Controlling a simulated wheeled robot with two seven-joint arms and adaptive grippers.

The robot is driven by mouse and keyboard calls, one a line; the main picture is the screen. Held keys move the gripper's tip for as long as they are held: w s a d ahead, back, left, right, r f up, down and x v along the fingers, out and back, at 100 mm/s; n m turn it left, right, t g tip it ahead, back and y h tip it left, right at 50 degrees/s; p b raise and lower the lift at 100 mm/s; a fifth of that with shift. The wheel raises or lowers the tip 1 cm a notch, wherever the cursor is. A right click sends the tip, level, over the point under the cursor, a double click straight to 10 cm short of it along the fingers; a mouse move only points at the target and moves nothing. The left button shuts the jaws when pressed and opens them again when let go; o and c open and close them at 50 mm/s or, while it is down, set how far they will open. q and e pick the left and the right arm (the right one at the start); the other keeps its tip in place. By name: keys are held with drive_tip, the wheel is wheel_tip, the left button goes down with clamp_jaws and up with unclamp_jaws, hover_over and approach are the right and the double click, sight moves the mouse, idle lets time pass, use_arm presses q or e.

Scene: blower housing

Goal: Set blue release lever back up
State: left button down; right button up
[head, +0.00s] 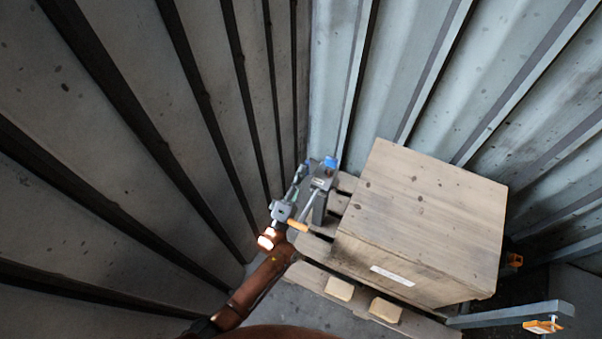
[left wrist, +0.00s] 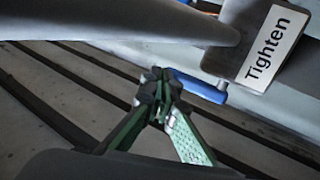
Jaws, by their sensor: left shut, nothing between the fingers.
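The blue release lever (head: 331,162) is a small blue piece at the top of a grey fixture (head: 322,179) beside the crate. In the left wrist view the lever (left wrist: 198,85) lies just right of my fingertips, below a dark plate with a "Tighten" label (left wrist: 268,45). My left gripper (head: 303,169) reaches up from the lower left, just left of the lever. In the left wrist view its green fingers (left wrist: 158,84) meet at the tips, shut and empty. The tips overlap the lever's left end; I cannot tell whether they touch it. My right gripper is not in view.
A wooden crate (head: 430,205) stands on a pallet (head: 312,277) right of the fixture. Ribbed walls (head: 130,130) close in on the left and behind (head: 410,70). A grey bar (head: 510,313) with an orange piece (head: 543,326) is at the lower right.

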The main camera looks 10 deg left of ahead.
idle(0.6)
use_arm(q)
drive_tip(key=v, duration=1.2)
